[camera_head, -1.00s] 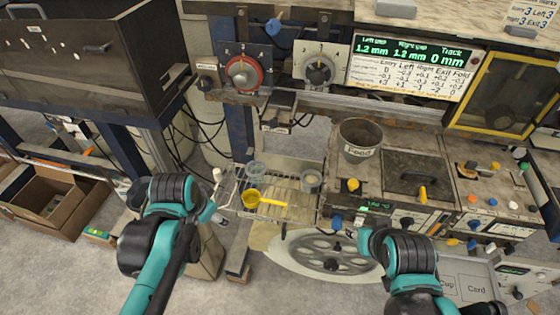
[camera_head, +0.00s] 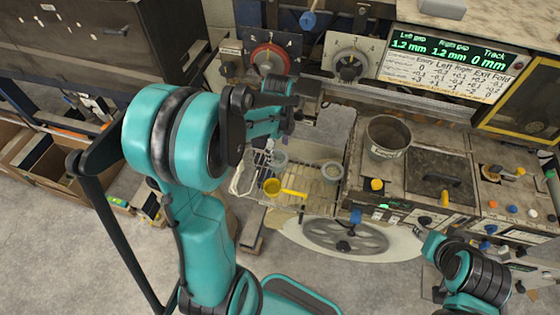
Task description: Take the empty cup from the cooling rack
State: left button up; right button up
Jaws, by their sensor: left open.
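The wire cooling rack (camera_head: 312,199) stands in the middle, below the dials. On it are a grey-blue cup (camera_head: 279,161) at the back left and a pale grey cup (camera_head: 332,172) at the right. A yellow ladle (camera_head: 272,187) lies at the front left. I cannot tell which cup is empty. My left gripper (camera_head: 286,127) is open, above and behind the back-left cup, apart from the cups as far as I can see. My left arm partly hides the rack's left side. Part of my right arm shows at lower right, but its gripper is not visible.
A metal pot (camera_head: 388,137) stands on the machine right of the rack. A handwheel (camera_head: 345,236) sits in front of the rack. Dials (camera_head: 269,59) and a lit display (camera_head: 452,61) are behind. Open cardboard boxes (camera_head: 52,172) stand at left.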

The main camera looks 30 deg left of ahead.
aim_at(279, 158)
pick_arm(q)
jog(key=f, duration=0.2)
jog(key=f+b, duration=0.1)
jog(key=f, duration=0.1)
jog(key=shift+s+d, duration=0.25)
jog(key=shift+d, duration=0.05)
jog(key=shift+f, duration=0.4)
jog(key=c, duration=1.2)
jog(key=shift+o, duration=0.2)
jog(key=shift+r, duration=0.2)
